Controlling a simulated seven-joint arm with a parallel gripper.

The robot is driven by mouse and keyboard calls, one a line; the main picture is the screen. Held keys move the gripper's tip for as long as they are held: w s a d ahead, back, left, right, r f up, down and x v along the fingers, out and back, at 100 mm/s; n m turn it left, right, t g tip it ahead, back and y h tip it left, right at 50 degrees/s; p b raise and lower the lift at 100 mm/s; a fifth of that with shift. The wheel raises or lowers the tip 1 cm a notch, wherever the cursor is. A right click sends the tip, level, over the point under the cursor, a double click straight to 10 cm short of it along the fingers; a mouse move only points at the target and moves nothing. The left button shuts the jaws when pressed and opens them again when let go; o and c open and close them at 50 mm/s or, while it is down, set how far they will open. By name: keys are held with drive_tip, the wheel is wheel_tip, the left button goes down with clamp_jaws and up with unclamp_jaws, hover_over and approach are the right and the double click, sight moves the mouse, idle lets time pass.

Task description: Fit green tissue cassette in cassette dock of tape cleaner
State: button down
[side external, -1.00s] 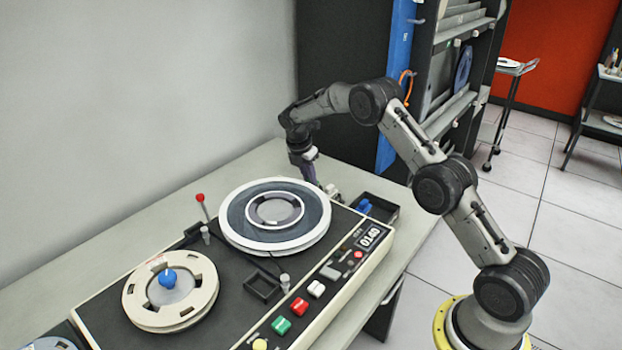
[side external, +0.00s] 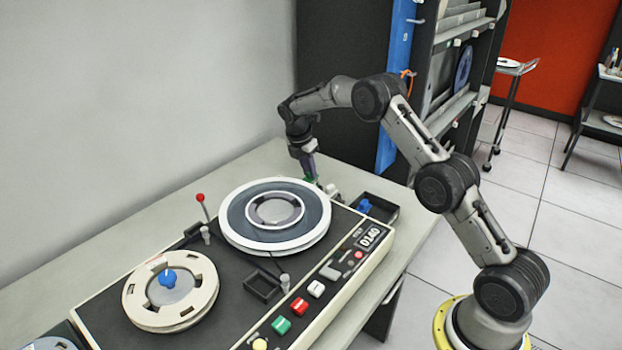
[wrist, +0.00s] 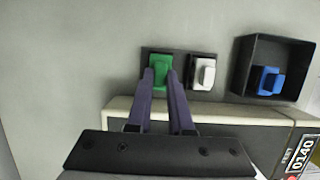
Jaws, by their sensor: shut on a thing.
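The green tissue cassette (wrist: 160,72) is between the two purple fingertips of my gripper (wrist: 161,82) in the wrist view. It is over a dark holder (wrist: 148,52); I cannot tell how far it is clear of it. In the side view, my gripper (side external: 309,177) points down behind the machine's back right corner, with a bit of green at its tips. The tape cleaner (side external: 225,300) is a flat dark deck with a pale edge. A small dark square frame (side external: 263,287) near its front middle may be the cassette dock; it looks empty.
A white cassette (wrist: 203,72) sits in a holder just right of the green one. A dark tray (side external: 388,209) with a blue piece (side external: 365,206) lies farther right. Two reels (side external: 240,232) (side external: 147,305) and a red-tipped lever (side external: 202,204) stand on the deck.

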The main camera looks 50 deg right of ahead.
drive_tip(key=shift+r, duration=1.85)
drive_tip(key=shift+r, duration=0.3)
wheel_tip(320, 180, up, 14)
drive_tip(key=a+r+n+t, duration=0.15)
drive_tip(key=a+n, duration=0.45)
drive_tip(key=a, duration=0.8)
drive_tip(key=s+a+f+n+t+y, duration=0.1)
drive_tip(key=s+a+n+y, duration=0.1)
drive_tip(key=s+a+n, duration=0.65)
drive_tip(key=s+a+f+n+t+y, duration=0.1)
drive_tip(key=s+a+n, duration=0.3)
drive_tip(key=s+a, duration=0.85)
wheel_tip(320, 180, down, 10)
drive_tip(key=w+a, duration=0.2)
drive_tip(key=shift+a+r, duration=0.15)
drive_tip(key=shift+a, duration=0.1)
